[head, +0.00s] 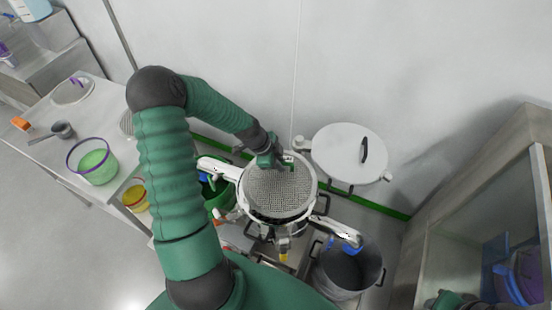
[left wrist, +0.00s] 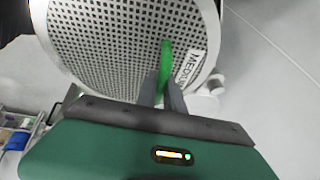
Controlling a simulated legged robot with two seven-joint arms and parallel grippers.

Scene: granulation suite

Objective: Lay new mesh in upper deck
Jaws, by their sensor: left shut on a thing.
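A round grey mesh (head: 280,190) lies over the round opening of the sieve machine, in the middle of the head view. Its perforated face, pale rim and a label reading "MEDIU..." fill the top of the left wrist view (left wrist: 120,35). My left gripper (head: 285,161) is at the mesh's far edge, shut on its green tab (left wrist: 166,62). The sieve deck's rim (head: 243,203) shows around the mesh; I cannot tell whether the mesh rests fully on it. My right gripper is not clearly in view.
A white round lid (head: 350,153) with a black handle is swung open behind right. A grey bucket (head: 346,272) stands front right, a green bin (head: 217,203) left of the sieve. The left bench (head: 62,153) holds a tub of green material (head: 95,163). A glass cabinet (head: 480,230) bounds the right.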

